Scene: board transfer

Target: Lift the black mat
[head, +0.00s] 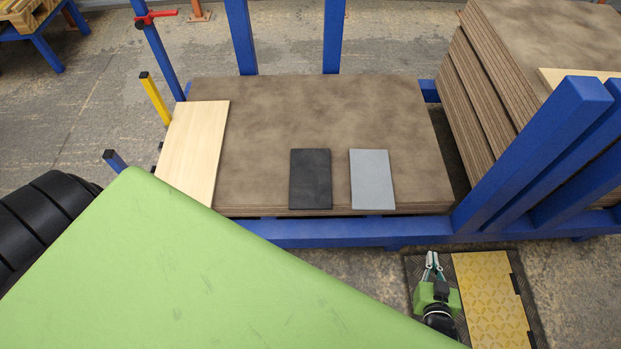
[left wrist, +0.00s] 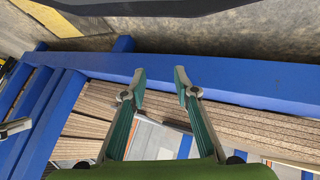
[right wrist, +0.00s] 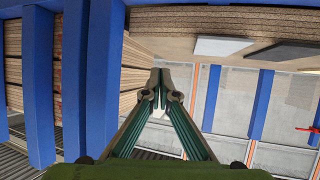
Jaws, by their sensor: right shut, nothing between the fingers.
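The black mat (head: 310,180) lies flat near the front edge of the brown board stack (head: 270,120), left of a grey mat (head: 372,180). In the right wrist view the black mat (right wrist: 287,53) and the grey mat (right wrist: 222,46) show edge-on at the upper right. My right gripper (head: 433,260) is in front of the blue frame, below and right of both mats, apart from them. Its fingertips (right wrist: 161,88) are together and empty. My left gripper is hidden in the head view. In the left wrist view its fingers (left wrist: 159,76) are apart and empty, near a blue beam.
A pale wooden board (head: 192,150) lies on the stack's left end. Blue posts (head: 334,35) stand behind, and a blue beam (head: 340,233) runs along the front. A taller board stack (head: 550,45) stands at right. A large green surface covers the head view's lower left.

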